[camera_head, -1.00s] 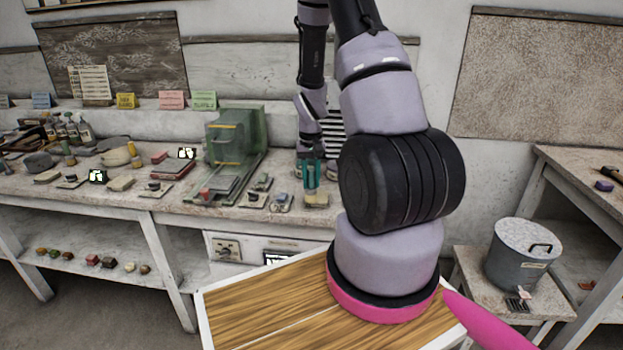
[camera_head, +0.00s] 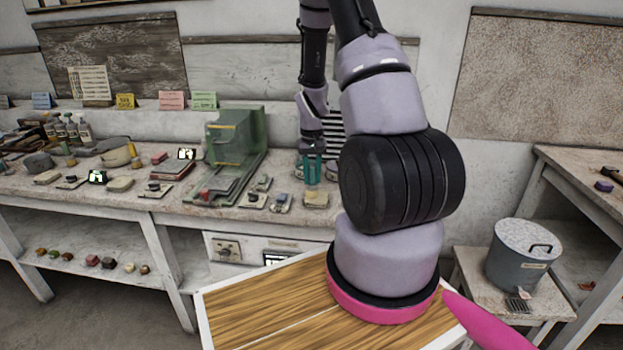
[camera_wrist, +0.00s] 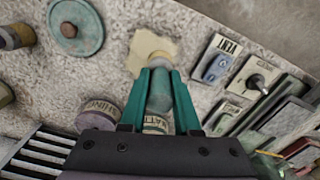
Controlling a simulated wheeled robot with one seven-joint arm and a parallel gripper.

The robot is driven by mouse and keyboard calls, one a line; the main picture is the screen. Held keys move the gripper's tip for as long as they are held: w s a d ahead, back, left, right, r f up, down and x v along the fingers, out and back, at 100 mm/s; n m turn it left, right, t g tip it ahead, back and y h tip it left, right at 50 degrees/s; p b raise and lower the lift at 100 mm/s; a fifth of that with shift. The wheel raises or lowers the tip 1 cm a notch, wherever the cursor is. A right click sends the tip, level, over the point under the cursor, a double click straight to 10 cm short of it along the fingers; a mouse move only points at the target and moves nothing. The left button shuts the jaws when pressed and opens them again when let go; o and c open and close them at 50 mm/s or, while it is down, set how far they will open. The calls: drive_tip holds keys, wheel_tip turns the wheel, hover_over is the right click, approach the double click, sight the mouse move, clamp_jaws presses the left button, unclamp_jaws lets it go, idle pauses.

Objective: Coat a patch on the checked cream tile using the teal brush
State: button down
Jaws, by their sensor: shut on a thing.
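My gripper (camera_head: 313,180) is over the bench at the back, in front of the striped rack. Its teal fingers (camera_wrist: 160,78) are shut on the teal brush (camera_wrist: 160,93), which points down between them. A pale brush end shows below the fingers in the head view. The cream tile (camera_wrist: 148,50) lies on the bench just beyond the brush in the wrist view, and also shows under the gripper in the head view (camera_head: 316,203). I cannot make out checks or a coated patch on it, nor whether the bristles touch it.
Switch plates (camera_wrist: 258,77) lie right of the tile in the wrist view, near stacked grey panels. Round pots (camera_wrist: 98,114) and a green disc (camera_wrist: 75,27) are to the left. A slatted rack (camera_wrist: 38,152) is lower left. The green machine (camera_head: 235,145) stands left of my gripper.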

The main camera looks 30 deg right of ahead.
drive_tip(key=shift+w+d, duration=0.2)
drive_tip(key=shift+w, duration=0.05)
drive_tip(key=shift+s, duration=0.1)
drive_tip(key=shift+s+a, duration=0.55)
drive_tip(key=shift+s, duration=0.2)
drive_tip(key=shift+s+a, duration=0.55)
drive_tip(key=shift+s, duration=0.15)
drive_tip(key=shift+w+d, duration=0.1)
drive_tip(key=shift+w+d, duration=0.5)
drive_tip(key=shift+w, duration=0.25)
drive_tip(key=shift+w+d, duration=0.5)
drive_tip(key=shift+w, duration=0.2)
